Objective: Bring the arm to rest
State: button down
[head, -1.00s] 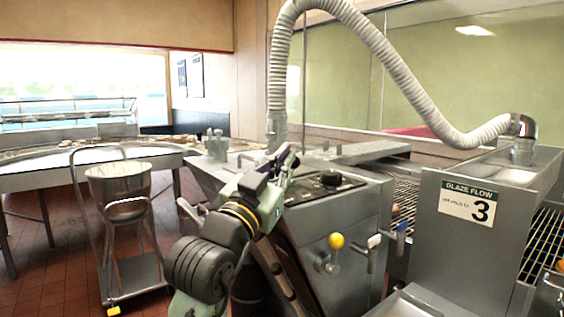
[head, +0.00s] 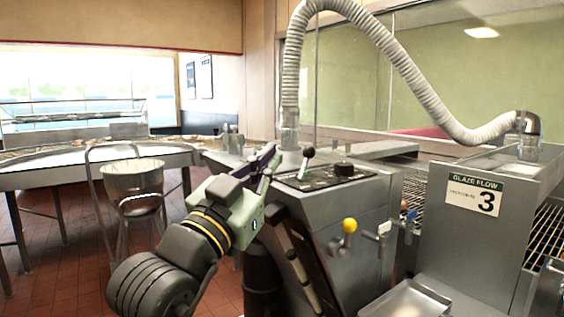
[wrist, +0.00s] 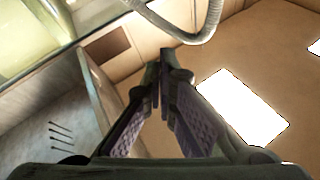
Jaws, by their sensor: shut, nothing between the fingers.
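My gripper (head: 264,164) is at the left of the machine's control panel in the head view, raised and apart from the things around it as far as I can tell. In the wrist view my gripper (wrist: 163,62) has its dark fingers with purple pads meeting at the tips, with nothing between them. The wrist camera looks up toward the ceiling. My arm bends at lower left in the head view.
The machine's panel (head: 325,178) carries a black-knobbed lever (head: 308,153); a yellow-knobbed lever (head: 349,226) is on its front. The glaze flow tank (head: 475,235) stands right, under a ribbed hose (head: 425,90). A metal bucket (head: 133,181) on a cart stands left. Open tiled floor (head: 60,275) lies at left.

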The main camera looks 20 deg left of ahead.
jog(key=shift+s, duration=0.3)
jog(key=shift+a, duration=0.15)
